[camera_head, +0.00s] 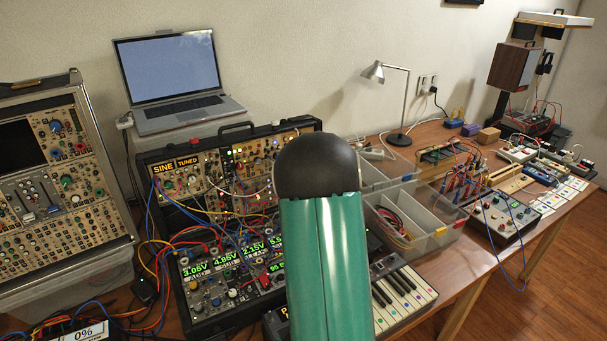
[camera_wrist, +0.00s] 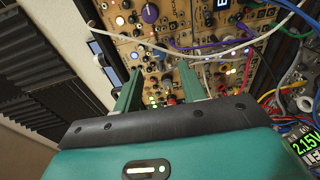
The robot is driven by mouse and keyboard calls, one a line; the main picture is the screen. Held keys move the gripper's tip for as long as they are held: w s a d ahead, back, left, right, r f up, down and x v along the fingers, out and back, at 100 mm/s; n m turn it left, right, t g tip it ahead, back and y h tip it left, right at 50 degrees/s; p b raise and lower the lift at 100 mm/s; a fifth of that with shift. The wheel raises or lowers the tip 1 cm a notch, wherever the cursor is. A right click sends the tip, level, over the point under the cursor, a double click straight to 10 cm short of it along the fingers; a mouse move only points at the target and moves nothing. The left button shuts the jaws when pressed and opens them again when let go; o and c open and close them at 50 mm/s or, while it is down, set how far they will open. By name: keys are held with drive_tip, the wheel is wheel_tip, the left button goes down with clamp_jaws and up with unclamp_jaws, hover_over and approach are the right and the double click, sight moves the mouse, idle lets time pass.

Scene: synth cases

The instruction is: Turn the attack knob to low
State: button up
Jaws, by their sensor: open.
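My gripper (camera_wrist: 161,76) is open in the wrist view, its two green fingers apart and pointing at a tan synth panel (camera_wrist: 205,48). A small knob with a reddish part (camera_wrist: 168,83) shows between the fingers, with no visible contact.
White, purple and yellow patch cables (camera_wrist: 230,45) cross the panel close to the right finger. A lower module row with green displays (camera_head: 197,270) lies in front. A laptop (camera_head: 178,80) stands behind, a keyboard (camera_head: 405,293) at right. Another synth rack (camera_head: 65,190) fills the left.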

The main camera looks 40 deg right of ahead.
drive_tip(key=v, duration=0.7)
drive_tip(key=shift+s, duration=0.3)
drive_tip(key=shift+a+r, duration=0.1)
